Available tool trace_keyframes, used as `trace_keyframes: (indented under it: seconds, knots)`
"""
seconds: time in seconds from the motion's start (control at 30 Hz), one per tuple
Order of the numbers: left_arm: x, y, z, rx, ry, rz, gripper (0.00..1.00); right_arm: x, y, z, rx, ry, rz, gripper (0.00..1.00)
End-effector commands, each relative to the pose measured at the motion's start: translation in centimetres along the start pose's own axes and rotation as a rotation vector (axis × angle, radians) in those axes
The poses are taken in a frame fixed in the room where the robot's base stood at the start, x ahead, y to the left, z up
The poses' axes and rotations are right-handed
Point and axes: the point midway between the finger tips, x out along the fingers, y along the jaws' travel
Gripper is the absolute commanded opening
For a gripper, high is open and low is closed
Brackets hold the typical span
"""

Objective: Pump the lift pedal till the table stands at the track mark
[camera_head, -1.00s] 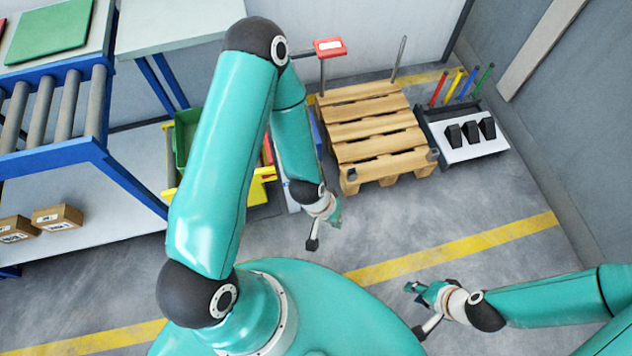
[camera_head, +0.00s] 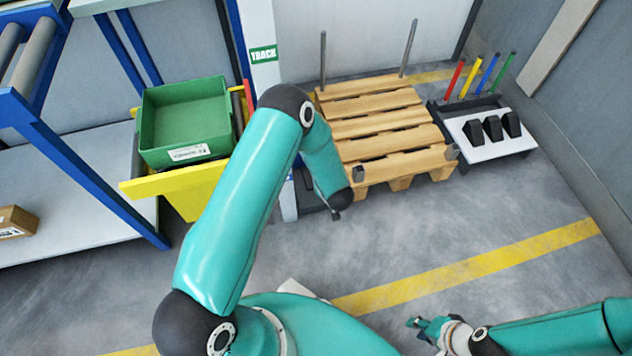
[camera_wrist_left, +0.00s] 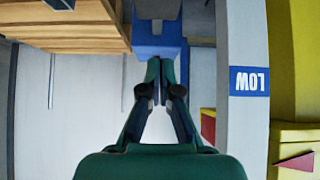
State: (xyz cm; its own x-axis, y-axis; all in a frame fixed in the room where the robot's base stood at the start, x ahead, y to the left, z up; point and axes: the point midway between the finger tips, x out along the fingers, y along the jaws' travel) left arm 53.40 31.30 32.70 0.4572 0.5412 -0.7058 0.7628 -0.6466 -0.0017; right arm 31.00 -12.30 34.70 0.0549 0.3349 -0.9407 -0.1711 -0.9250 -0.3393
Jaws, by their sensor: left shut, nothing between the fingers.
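The lift table appears to be the yellow frame (camera_head: 180,192) at left of centre in the head view, carrying a green bin (camera_head: 185,115). A pale post (camera_head: 265,85) behind my left arm bears a green TRACK label (camera_head: 263,54). In the left wrist view, a blue LOW label (camera_wrist_left: 249,81) shows upside down on the post, beside yellow parts and a red triangle (camera_wrist_left: 297,162). My left gripper (camera_wrist_left: 157,82) is shut and empty, pointing at a blue part (camera_wrist_left: 158,42); I cannot tell whether this is the pedal or whether they touch. My right gripper (camera_head: 422,323) is low right, its jaw gap unclear.
A wooden pallet (camera_head: 375,128) with upright rods stands right of my left arm. A rack (camera_head: 490,137) with black blocks and coloured sticks stands beyond it. A blue roller conveyor (camera_head: 70,150) is at left. Grey floor with a yellow line (camera_head: 470,267) is clear at right.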

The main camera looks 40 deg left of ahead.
Motion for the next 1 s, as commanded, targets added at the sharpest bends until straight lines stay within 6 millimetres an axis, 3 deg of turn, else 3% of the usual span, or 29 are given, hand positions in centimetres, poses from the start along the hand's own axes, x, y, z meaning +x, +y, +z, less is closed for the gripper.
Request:
trace_keyframes:
  seconds: [0.27,0.47,0.93,1.0]
  knots:
    - [0.0,0.0,0.0,0.0,-0.002,0.001,0.0,-0.1,0.0,0.0,0.0,0.0,0.0,0.31]
    - [1.4,0.0,0.1,-0.002,-0.002,0.0,0.0,0.5,0.2,0.0,0.0,0.0,0.0,0.31]
    - [10.5,0.0,0.3,-0.002,-0.002,0.001,0.0,3.8,1.4,0.0,0.0,0.0,0.0,0.31]
    - [11.2,0.1,1.3,0.002,-0.004,0.002,0.0,4.3,1.6,0.0,0.0,0.0,0.0,0.31]
